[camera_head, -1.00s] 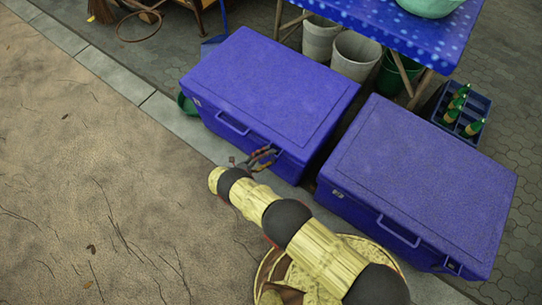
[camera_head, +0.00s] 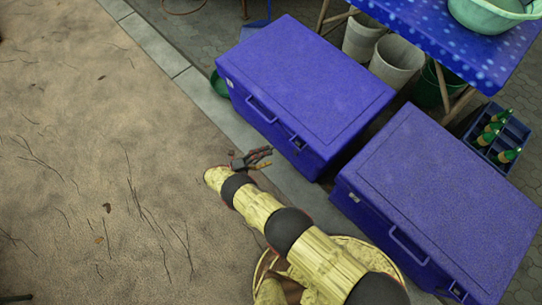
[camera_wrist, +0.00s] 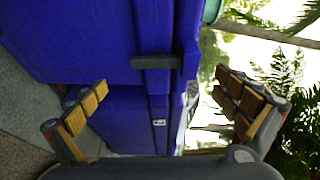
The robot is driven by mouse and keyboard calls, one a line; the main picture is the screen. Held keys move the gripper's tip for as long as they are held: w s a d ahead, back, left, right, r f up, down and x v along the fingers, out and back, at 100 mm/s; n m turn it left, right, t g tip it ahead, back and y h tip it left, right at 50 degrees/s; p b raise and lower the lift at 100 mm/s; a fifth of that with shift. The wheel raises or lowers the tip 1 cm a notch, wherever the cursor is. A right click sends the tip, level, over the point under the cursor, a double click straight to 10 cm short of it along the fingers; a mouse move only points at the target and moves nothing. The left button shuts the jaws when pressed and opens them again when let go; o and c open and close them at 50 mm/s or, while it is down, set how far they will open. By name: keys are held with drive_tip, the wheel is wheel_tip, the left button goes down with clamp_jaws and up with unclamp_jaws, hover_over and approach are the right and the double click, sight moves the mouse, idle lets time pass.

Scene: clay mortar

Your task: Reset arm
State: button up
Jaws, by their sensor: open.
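My gripper (camera_head: 262,159) is at the end of my yellow and black arm, in front of the two blue cooler boxes. In the wrist view my gripper (camera_wrist: 168,112) is open, its two fingers wide apart with nothing between them. The left blue box (camera_head: 305,80) and the right blue box (camera_head: 440,200) stand beyond it with lids shut. A blue box (camera_wrist: 100,45) fills much of the wrist view, behind the fingers. I cannot tell whether any part of my gripper touches a box.
A blue dotted table (camera_head: 440,42) holds a pale green basin (camera_head: 490,12). Buckets (camera_head: 396,62) stand under it. A crate (camera_head: 520,133) of green bottles (camera_head: 508,155) is at the right. The sandy ground (camera_head: 90,150) at the left is mostly clear.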

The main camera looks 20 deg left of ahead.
idle(0.4)
drive_tip(key=s+d+f+m+g, duration=0.5)
drive_tip(key=s+d+m, duration=0.15)
drive_tip(key=m, duration=0.45)
drive_tip(key=w+d+r+m+g+y+p, duration=0.1)
drive_tip(key=d+r+m+g+y, duration=0.2)
drive_tip(key=r+m, duration=0.75)
drive_tip(key=w+d+r+m+g+y+p, duration=0.1)
drive_tip(key=d+r+m+g+y, duration=0.2)
drive_tip(key=r, duration=1.4)
drive_tip(key=w+d+r+m+g+y+p, duration=0.1)
drive_tip(key=d+r+m+g+y, duration=0.2)
drive_tip(key=r+m, duration=0.75)
drive_tip(key=s+d+r+m+t+y+p, duration=0.1)
drive_tip(key=s+d+r+m+t, duration=0.1)
drive_tip(key=d+r, duration=0.6)
drive_tip(key=s+d+r+m+t+y+p, duration=0.1)
drive_tip(key=s+d+r+m, duration=0.3)
drive_tip(key=r, duration=1.2)
drive_tip(key=s+d+r+m+t+y+p, duration=0.1)
drive_tip(key=s+d+r+m+t+p, duration=0.1)
drive_tip(key=d+r, duration=1)
drive_tip(key=shift+s+d+r+m+t+y, duration=0.2)
drive_tip(key=shift+s+d+m+t+y, duration=0.3)
drive_tip(key=shift+s+m+t, duration=0.5)
